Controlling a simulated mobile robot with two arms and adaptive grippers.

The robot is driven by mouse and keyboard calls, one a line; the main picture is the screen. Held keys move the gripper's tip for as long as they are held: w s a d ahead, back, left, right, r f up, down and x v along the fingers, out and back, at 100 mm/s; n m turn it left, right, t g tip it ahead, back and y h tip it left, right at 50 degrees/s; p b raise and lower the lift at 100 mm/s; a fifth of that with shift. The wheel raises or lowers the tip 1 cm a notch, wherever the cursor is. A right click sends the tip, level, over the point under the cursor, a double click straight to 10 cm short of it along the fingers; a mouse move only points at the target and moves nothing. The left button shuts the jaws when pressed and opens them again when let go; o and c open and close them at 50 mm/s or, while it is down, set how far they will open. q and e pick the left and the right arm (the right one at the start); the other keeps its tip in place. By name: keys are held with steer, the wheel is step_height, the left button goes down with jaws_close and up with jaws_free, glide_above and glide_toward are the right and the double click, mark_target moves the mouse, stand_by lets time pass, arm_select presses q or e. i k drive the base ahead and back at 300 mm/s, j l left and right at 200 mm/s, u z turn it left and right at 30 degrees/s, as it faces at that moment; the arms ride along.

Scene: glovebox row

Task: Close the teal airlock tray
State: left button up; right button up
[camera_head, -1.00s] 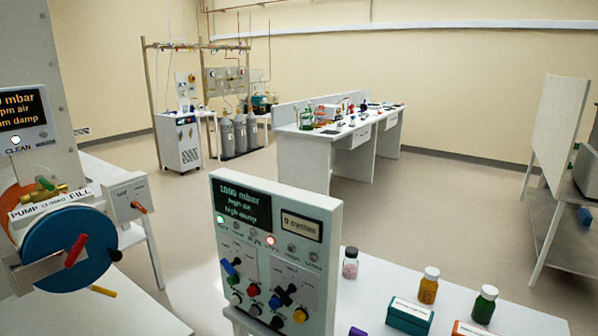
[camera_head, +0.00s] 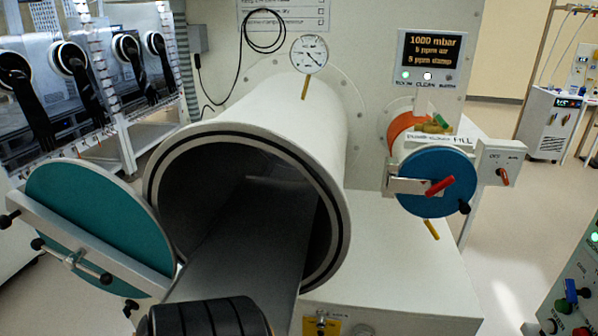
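The teal airlock is a large white cylinder (camera_head: 330,125) with a dark, open round mouth. Its teal round door (camera_head: 95,215) stands swung open at the left, with a pale bar and black knobs across it. The long grey tray (camera_head: 245,240) runs out of the mouth toward me, so it is pulled out. Its near end is hidden behind a black ribbed object (camera_head: 205,318) at the bottom edge; I cannot tell what that object is. I make out neither of my grippers.
A smaller airlock with a shut blue door (camera_head: 436,182) and red handle is at the right. A pressure gauge (camera_head: 309,54) sits atop the large cylinder. A glovebox with black gloves (camera_head: 75,80) is at the left. A control panel (camera_head: 575,290) edges in lower right; floor shows beside it.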

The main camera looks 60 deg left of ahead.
mark_target(256, 248)
steer(key=u, duration=0.45)
steer(key=j+u, duration=0.15)
steer(key=u, duration=0.35)
steer(key=j+u, duration=0.15)
steer(key=u, duration=0.3)
steer(key=j+u, duration=0.1)
steer(key=u, duration=0.4)
steer(key=j+u, duration=0.1)
steer(key=u, duration=0.35)
